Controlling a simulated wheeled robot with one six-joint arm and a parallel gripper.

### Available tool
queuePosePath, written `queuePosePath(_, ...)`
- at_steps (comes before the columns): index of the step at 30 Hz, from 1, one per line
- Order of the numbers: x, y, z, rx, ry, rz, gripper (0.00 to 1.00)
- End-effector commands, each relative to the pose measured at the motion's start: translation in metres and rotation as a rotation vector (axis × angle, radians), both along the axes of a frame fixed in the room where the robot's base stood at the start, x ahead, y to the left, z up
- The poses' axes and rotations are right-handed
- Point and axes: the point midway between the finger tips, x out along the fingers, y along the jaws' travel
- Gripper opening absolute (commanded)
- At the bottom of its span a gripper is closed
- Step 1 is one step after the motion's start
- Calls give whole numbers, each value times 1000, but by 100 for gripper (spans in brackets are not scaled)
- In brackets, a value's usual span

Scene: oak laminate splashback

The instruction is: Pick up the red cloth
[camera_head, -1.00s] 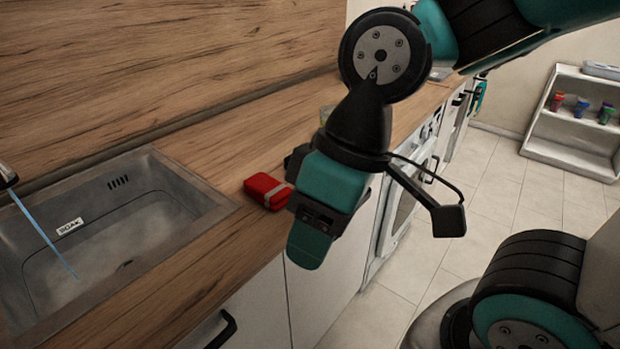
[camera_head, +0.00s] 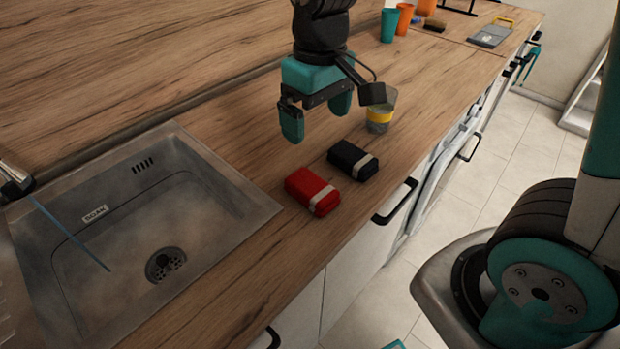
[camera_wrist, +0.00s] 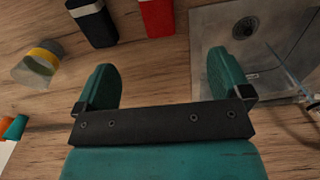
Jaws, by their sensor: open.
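The red cloth (camera_head: 309,189) is a folded bundle with a pale band, lying on the wooden counter just right of the sink. In the wrist view the red cloth (camera_wrist: 157,17) is at the top edge, partly cut off, ahead of the space between the fingers. My gripper (camera_head: 316,118) is open and empty, above the counter and behind the cloth. Its two teal fingers also show in the wrist view (camera_wrist: 160,82), spread apart and not touching anything.
A black folded cloth (camera_head: 352,160) lies right beside the red one. A clear cup with a yellow band (camera_head: 379,115) stands behind it. The sink (camera_head: 230,205) is to the left. Teal (camera_head: 389,25) and orange (camera_head: 404,18) cups stand farther back. Counter in front of the red cloth is clear.

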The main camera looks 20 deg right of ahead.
Motion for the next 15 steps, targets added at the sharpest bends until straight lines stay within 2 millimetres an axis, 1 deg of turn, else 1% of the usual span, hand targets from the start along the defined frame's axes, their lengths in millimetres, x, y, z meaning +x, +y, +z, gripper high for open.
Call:
queuePosePath(1,6,-2,-1,-16,5,-11,96)
queuePosePath(5,9,-4,-20,-29,10,-19,96)
queuePosePath(12,8,-3,-75,-28,12,-16,96)
queuePosePath(15,8,-2,-96,-27,10,-15,96)
